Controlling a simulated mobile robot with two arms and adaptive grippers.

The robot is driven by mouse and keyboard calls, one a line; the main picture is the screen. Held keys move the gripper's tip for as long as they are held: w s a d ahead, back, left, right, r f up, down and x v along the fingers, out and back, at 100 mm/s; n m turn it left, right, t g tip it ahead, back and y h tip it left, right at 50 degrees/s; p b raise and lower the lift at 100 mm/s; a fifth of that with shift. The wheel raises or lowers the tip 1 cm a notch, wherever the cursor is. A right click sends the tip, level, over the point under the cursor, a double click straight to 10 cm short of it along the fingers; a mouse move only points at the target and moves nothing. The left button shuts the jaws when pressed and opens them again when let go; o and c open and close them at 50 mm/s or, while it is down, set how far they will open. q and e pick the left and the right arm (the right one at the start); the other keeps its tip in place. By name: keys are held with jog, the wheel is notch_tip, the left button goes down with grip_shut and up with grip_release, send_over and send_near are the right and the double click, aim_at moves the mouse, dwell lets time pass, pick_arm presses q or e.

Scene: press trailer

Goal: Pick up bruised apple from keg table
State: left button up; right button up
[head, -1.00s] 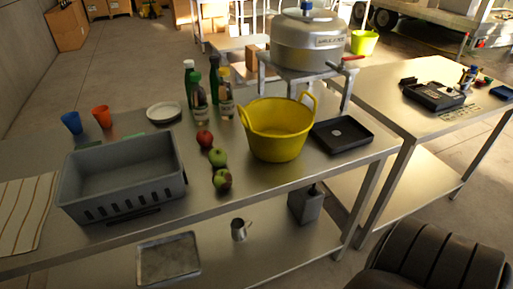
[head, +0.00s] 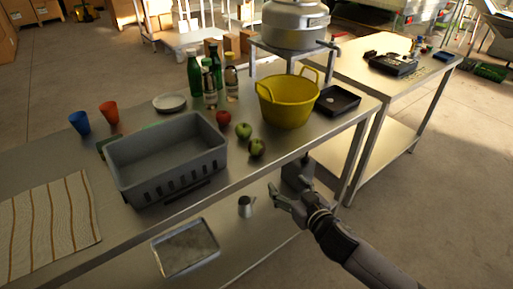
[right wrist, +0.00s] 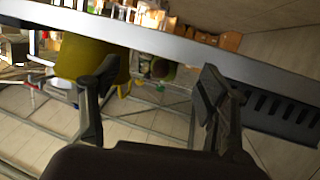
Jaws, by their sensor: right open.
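The bruised apple (head: 257,147), green with a brownish patch, sits near the front edge of the steel table (head: 225,182) in the head view. A green apple (head: 243,131) and a red apple (head: 223,118) lie behind it in a row. My right gripper (head: 284,193) is open and empty, in front of the table edge and lower right of the bruised apple, apart from it. In the right wrist view the open fingers (right wrist: 158,82) frame a small round greenish thing (right wrist: 162,68); I cannot tell if it is the apple. My left gripper is out of view.
A grey crate (head: 128,158) stands left of the apples, a yellow tub (head: 287,105) right of them. Bottles (head: 194,75) stand behind. A black tray (head: 338,100) lies by the tub. The lower shelf holds a metal cup (head: 246,207) and a tray (head: 186,247).

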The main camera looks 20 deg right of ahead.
notch_tip(320, 180, up, 5)
jog(key=a, duration=0.1)
jog(key=y+p, duration=0.1)
jog(key=p, duration=0.1)
send_near(261, 150)
jog(key=shift+t, duration=0.4)
jog(key=x, duration=0.6)
jog(key=shift+f, duration=0.1)
jog(key=shift+f+x, duration=0.2)
jog(key=shift+x, duration=1.45)
jog(key=shift+f+x, duration=0.2)
jog(key=shift+x, duration=1.5)
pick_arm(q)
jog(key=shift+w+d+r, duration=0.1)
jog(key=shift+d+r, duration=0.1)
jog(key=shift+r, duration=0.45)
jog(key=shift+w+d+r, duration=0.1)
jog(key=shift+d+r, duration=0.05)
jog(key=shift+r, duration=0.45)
pick_arm(e)
jog(key=shift+s, duration=0.1)
jog(key=shift+c, duration=0.6)
jog(key=c, duration=1.1)
jog(key=shift+r, duration=0.15)
jog(key=shift+c, duration=0.2)
